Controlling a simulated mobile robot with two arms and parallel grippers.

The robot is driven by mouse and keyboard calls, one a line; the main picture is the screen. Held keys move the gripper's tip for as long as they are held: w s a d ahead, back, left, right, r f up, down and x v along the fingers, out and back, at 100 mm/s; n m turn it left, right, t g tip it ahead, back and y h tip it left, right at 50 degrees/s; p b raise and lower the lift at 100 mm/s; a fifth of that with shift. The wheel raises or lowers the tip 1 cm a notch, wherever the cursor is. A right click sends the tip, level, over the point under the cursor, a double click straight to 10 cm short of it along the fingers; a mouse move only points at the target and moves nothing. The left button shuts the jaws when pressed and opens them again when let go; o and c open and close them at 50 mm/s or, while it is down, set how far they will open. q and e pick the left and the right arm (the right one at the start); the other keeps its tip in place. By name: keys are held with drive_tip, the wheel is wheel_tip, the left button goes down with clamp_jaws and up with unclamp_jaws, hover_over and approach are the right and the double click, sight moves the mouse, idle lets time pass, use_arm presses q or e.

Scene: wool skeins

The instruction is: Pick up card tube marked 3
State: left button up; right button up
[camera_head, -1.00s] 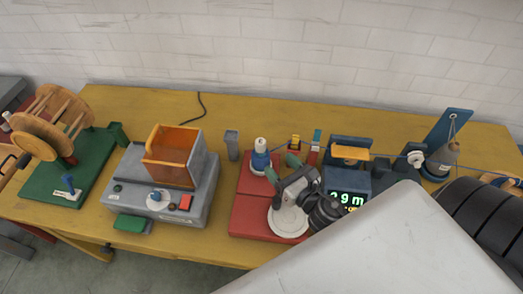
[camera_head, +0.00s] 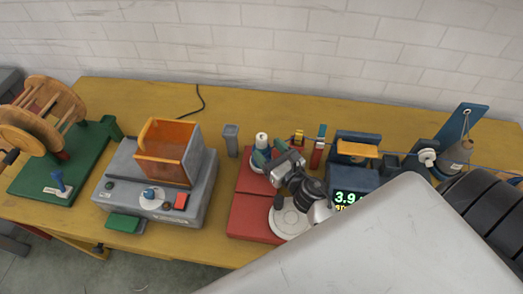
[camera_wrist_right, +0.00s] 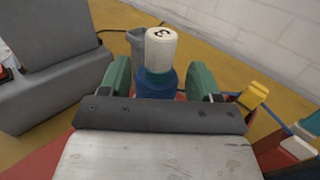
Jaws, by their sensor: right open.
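The card tube marked 3 (camera_wrist_right: 161,50) stands upright in the right wrist view, its pale top showing the 3 and its lower part wrapped in blue. It also shows in the head view (camera_head: 262,139) on the rear part of the red base (camera_head: 247,213). My right gripper (camera_wrist_right: 160,82) is open, with one green finger on each side of the tube's blue part. I cannot tell whether either finger touches it. In the head view the right gripper (camera_head: 265,160) covers the lower tube. My left gripper is not in view.
A grey machine with an orange open box (camera_head: 165,150) stands to the left, and a small grey post (camera_head: 231,140) is near the tube. A blue display unit (camera_head: 350,185) and a cone of yarn (camera_head: 456,156) stand right. A wooden reel (camera_head: 40,115) is far left.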

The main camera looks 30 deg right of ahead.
sight(265, 147)
drive_tip(key=w, duration=0.1)
drive_tip(key=w+p, duration=0.1)
drive_tip(key=w, duration=0.2)
drive_tip(key=shift+w+a+p, duration=0.35)
drive_tip(key=shift+w+a, duration=0.05)
drive_tip(key=shift+w, duration=0.3)
drive_tip(key=shift+s, duration=0.1)
drive_tip(key=shift+c, duration=0.4)
drive_tip(key=c, duration=0.9)
drive_tip(key=shift+c, duration=0.2)
